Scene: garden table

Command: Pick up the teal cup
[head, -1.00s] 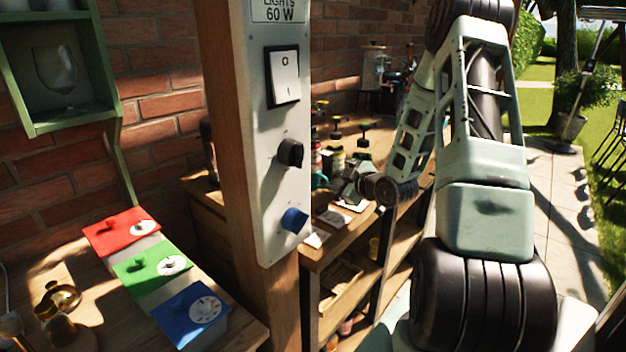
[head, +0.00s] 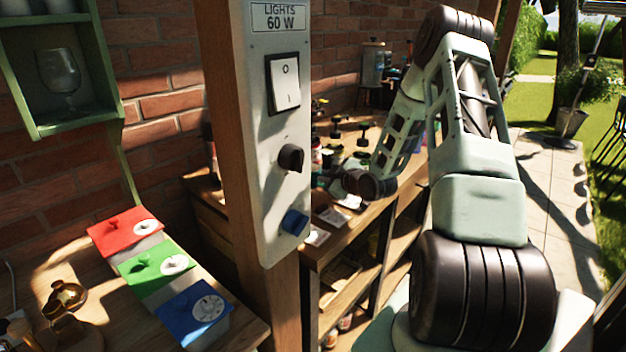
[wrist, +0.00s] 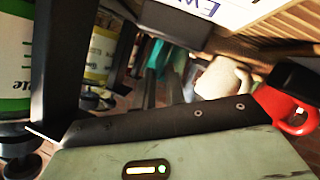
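A teal shape (wrist: 172,58), which looks like the teal cup, shows in the wrist view above centre, partly covered by dark parts. I cannot make out its rim or handle. My gripper (wrist: 170,50) appears open in the wrist view, with a dark finger on the left and a dark part at the right. Nothing is seen between them in contact. The teal shape lies farther off, between these sides. In the head view my gripper is mostly hidden behind the switch post, low over the back workbench, and I cannot pick out the cup there.
A cream object (wrist: 222,77) and a red handled object (wrist: 296,118) are right of the teal shape. A green-and-white labelled container (wrist: 14,60) is close at left. The wooden post with a switch panel (head: 280,130) stands before the workbench (head: 335,245), which is crowded with jars.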

